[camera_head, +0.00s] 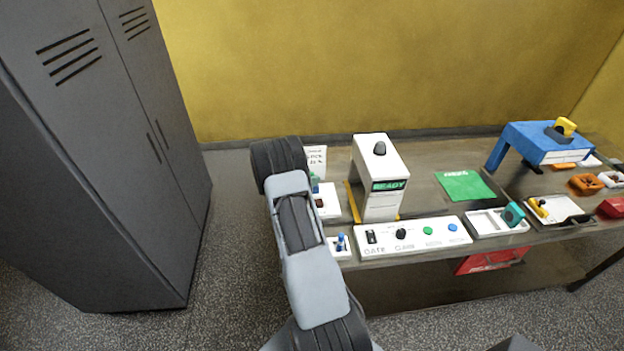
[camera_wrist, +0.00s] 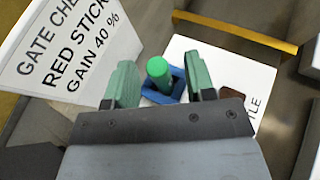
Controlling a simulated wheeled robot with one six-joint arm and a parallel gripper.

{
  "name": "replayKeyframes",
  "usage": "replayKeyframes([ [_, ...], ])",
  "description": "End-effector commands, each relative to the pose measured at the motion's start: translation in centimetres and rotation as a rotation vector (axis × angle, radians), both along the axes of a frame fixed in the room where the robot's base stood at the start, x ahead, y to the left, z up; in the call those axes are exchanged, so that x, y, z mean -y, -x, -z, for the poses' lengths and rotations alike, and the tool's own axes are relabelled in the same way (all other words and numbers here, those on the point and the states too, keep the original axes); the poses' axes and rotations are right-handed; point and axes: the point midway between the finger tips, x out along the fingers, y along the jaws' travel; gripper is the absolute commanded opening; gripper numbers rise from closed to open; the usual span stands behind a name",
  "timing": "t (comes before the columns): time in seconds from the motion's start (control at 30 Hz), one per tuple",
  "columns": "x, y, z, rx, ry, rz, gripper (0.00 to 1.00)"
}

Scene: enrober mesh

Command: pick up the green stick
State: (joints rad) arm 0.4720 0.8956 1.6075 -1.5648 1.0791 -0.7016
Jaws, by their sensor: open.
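The green stick (camera_wrist: 158,70) stands upright in a blue holder (camera_wrist: 172,93) on a white plate (camera_wrist: 195,50) in the wrist view. My gripper (camera_wrist: 161,76) is open, with one green finger on each side of the stick and visible gaps between. In the head view my arm covers most of this spot, and the stick cannot be told apart from my green fingers there.
A sign (camera_wrist: 75,50) reading "RED STICK" and "GAIN 40 %" stands close left of my gripper. A brown block (camera_wrist: 235,92) lies to the right. A white "READY" machine (camera_head: 380,175), a button panel (camera_head: 413,237) and a green mat (camera_head: 464,186) stand farther right.

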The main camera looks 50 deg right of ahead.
Motion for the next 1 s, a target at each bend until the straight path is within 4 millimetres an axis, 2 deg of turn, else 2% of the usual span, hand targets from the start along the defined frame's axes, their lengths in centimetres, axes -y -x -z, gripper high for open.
replayKeyframes([
  [0.13, 0.88, 0.16, 0.39, 0.0, -0.001, 0.0, 0.5],
  [0.4, 1.0, 0.17, 0.51, 0.001, -0.001, -0.001, 0.49],
  [0.9, 1.0, 0.18, 0.48, 0.001, 0.0, 0.0, 0.01],
  [1.0, 0.99, 0.18, 0.47, 0.001, 0.0, 0.0, 0.0],
])
